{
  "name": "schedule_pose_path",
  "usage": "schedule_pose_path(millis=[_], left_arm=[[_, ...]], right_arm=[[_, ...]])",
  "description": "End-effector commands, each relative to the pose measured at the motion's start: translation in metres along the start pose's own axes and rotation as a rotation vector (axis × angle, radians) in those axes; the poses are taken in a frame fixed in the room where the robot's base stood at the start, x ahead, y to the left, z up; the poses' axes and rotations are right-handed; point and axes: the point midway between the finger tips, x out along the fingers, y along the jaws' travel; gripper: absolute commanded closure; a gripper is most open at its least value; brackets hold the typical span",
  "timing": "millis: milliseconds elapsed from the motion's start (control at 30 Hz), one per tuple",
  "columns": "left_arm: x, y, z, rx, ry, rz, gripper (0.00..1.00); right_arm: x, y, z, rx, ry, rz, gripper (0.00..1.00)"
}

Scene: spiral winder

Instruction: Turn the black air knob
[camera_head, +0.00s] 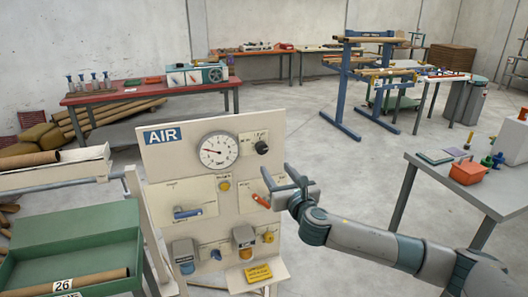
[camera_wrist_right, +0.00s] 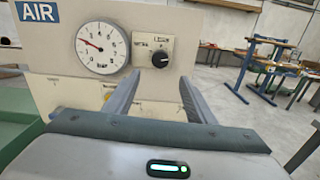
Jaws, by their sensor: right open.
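The black air knob (camera_head: 262,147) is on the upper right of the cream AIR panel (camera_head: 160,160), right of a round pressure gauge (camera_head: 219,150). In the right wrist view the knob (camera_wrist_right: 160,60) shows above and between the fingers, on a small labelled plate. My right gripper (camera_head: 285,178) is in front of the panel's right side, below and to the right of the knob in the head view. It also shows in the right wrist view (camera_wrist_right: 158,95), with its two fingers spread and nothing between them. It is apart from the knob. My left gripper is not in view.
A green tray (camera_head: 75,250) with a cardboard tube is at left. A grey table (camera_head: 480,190) with small items stands right. Open floor lies behind.

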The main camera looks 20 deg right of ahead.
Motion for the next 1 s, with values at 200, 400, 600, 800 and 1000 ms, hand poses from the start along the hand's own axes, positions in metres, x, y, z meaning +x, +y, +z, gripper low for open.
schedule_pose_path(millis=[200,400,600,800,1000], left_arm=[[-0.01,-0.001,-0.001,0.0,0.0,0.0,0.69],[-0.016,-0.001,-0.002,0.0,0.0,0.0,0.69],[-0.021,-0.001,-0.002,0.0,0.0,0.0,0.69],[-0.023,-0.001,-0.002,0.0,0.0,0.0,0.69],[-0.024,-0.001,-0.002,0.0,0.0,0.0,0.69]], right_arm=[[0.036,0.001,0.002,0.0,0.0,-0.001,0.5],[0.066,0.0,0.002,0.0,0.0,-0.001,0.5],[0.094,0.001,0.001,0.0,0.0,0.0,0.5],[0.114,0.0,0.001,0.0,0.0,-0.001,0.5],[0.122,0.0,0.0,0.0,0.001,0.0,0.5]])
